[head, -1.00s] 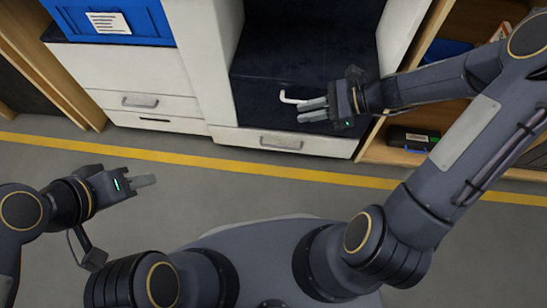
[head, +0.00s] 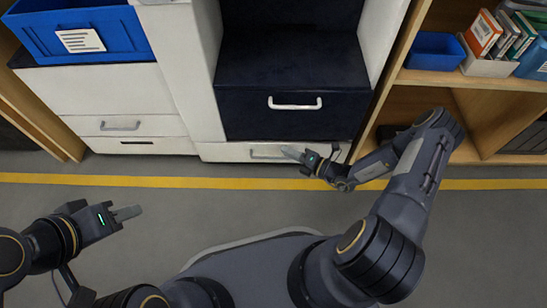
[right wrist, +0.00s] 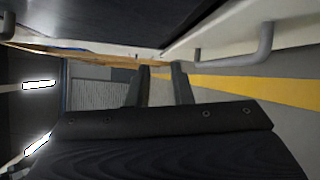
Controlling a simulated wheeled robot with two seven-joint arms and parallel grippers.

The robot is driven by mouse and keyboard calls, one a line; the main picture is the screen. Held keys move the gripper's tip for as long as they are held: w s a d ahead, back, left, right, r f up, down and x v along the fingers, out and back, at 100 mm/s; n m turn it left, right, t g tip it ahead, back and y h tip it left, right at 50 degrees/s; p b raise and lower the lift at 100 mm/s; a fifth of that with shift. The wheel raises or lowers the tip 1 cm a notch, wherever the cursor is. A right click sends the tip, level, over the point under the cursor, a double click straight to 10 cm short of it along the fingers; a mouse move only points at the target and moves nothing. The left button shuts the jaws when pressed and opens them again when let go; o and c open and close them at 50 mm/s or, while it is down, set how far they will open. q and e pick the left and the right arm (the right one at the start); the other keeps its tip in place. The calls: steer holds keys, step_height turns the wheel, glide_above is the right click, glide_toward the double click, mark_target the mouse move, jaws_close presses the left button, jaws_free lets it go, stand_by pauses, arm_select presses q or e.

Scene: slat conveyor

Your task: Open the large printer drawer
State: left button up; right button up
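The large printer drawer (head: 240,118) is the dark navy front with a white bar handle (head: 295,103), at the middle top of the head view. I cannot tell whether it stands out from its housing. My right gripper (head: 290,152) is below and in front of it, near the white lower drawer, and does not touch the navy drawer's handle. In the right wrist view its two fingers (right wrist: 162,88) are apart with nothing between them. My left gripper (head: 128,213) is over the floor at the left, away from the furniture; its finger gap is unclear.
The white lower drawer (head: 220,152) has a grey handle (head: 262,153), partly behind my right fingers. A white cabinet (head: 100,90) carries a blue bin (head: 85,32) at left. A wooden shelf (head: 470,80) stands at right. The grey floor with a yellow line is clear.

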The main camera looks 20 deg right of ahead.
mark_target(274, 157)
step_height(274, 157, down, 8)
steer(key=s+m+t+h, duration=0.2)
steer(key=m+h, duration=0.1)
steer(key=m, duration=0.4)
steer(key=b+x, duration=0.1)
steer(key=x, duration=0.1)
steer(key=b+x, duration=0.1)
steer(key=x, duration=0.2)
steer(key=b+x, duration=0.1)
steer(key=x, duration=0.2)
steer(key=shift+w+a+f, duration=0.1)
steer(key=shift+a+f, duration=0.05)
steer(key=shift+f, duration=0.15)
jaws_close()
